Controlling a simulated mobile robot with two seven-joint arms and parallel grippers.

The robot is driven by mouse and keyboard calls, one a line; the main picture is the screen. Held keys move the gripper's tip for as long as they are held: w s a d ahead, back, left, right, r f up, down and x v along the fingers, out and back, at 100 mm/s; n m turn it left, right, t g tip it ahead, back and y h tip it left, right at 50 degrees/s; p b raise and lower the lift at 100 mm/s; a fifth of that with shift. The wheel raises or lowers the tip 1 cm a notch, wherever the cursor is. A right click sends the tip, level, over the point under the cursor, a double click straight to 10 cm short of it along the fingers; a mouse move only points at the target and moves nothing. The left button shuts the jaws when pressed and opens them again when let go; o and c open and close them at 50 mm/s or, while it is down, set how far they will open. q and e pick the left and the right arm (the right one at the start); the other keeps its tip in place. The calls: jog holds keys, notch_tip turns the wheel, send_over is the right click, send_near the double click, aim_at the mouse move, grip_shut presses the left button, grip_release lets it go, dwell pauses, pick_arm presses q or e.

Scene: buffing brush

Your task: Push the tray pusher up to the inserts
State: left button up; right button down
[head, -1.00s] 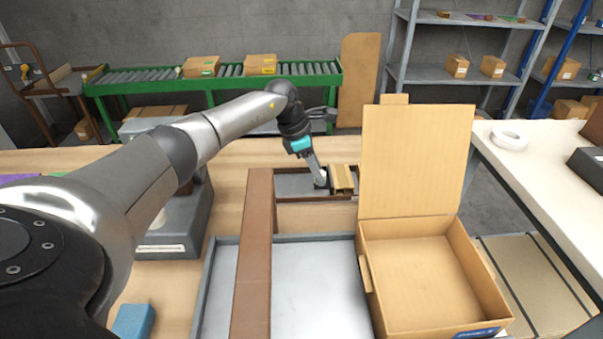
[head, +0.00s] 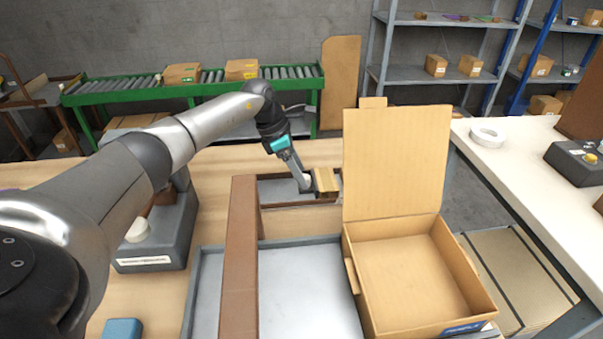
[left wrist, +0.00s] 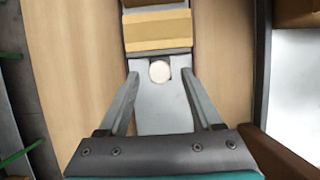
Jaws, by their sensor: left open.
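The tan cardboard inserts (head: 326,182) stand at the right end of a shallow grey tray (head: 275,190) on the bench. In the left wrist view the inserts (left wrist: 158,32) lie across the top of the tray (left wrist: 165,112). A round cream knob (left wrist: 160,71), seemingly the tray pusher's, is just below them, very close; contact cannot be told. My left gripper (head: 305,186) reaches down into the tray beside the inserts. In the wrist view its open fingers (left wrist: 160,79) stand either side of the knob, with gaps. The pusher's body is mostly hidden in the head view. My right gripper is not in view.
An open cardboard box (head: 410,280) with a raised lid stands right of the tray. A brown bar (head: 240,260) crosses a larger grey tray (head: 305,300) in front. A grey device (head: 160,235) is at the left. A white table (head: 525,165) is at the right.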

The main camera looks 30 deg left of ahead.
pick_arm(q)
jog(key=p+v, duration=0.2)
jog(key=v, duration=1.1)
jog(key=shift+s+r, duration=0.15)
jog(key=shift+r, duration=0.15)
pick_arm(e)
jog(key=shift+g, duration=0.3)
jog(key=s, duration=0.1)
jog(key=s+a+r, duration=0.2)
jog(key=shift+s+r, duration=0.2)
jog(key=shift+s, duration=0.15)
pick_arm(q)
jog(key=shift+a, duration=0.1)
